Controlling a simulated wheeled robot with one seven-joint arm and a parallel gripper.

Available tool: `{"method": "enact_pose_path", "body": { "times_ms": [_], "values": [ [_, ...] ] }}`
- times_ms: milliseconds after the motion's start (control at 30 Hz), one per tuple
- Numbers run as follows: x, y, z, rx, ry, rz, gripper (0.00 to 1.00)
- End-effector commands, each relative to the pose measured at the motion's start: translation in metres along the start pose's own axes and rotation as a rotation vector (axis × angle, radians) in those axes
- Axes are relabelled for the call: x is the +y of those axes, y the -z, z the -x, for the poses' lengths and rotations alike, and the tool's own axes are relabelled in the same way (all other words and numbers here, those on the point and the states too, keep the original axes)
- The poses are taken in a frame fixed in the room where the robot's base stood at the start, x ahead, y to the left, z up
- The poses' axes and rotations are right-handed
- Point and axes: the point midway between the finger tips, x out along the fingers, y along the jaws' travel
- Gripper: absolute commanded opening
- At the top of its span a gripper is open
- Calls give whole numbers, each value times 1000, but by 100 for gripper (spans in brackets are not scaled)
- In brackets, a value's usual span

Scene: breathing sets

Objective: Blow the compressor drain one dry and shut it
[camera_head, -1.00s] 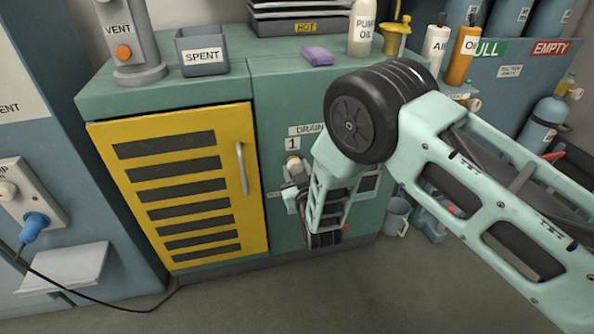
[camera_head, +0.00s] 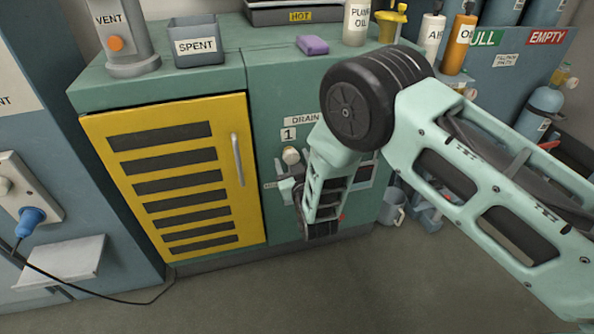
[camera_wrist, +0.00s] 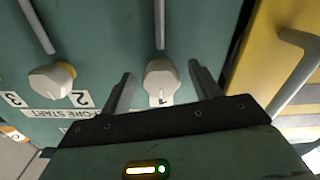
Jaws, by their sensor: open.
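The drain one knob (camera_wrist: 161,82) is a pale round knob on the green cabinet front, with a thin pipe running from it. In the head view the knob (camera_head: 290,155) sits just below the "1" label (camera_head: 288,134) and the DRAIN sign. My gripper (camera_wrist: 160,69) is open. In the wrist view its two fingers stand on either side of the knob, with gaps on both sides. The wrist view is upside down, and the knob's "1" label is partly hidden. In the head view my forearm and wrist hide much of the drain panel.
A second knob (camera_wrist: 50,80) with a yellow collar sits beside the "2" label. The yellow louvred door (camera_head: 175,185) has a protruding handle (camera_head: 237,158) left of the drains. A grey mug (camera_head: 392,208) stands on the floor at right. Open floor lies in front.

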Motion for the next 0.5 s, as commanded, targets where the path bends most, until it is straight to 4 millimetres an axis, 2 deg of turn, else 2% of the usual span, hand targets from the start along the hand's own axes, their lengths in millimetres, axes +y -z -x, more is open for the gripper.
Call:
{"method": "enact_pose_path", "body": {
  "times_ms": [167,500],
  "values": [
    [0,1,21,-4,2,1,62],
    [0,1,100,-5,4,2,62]
  ]
}}
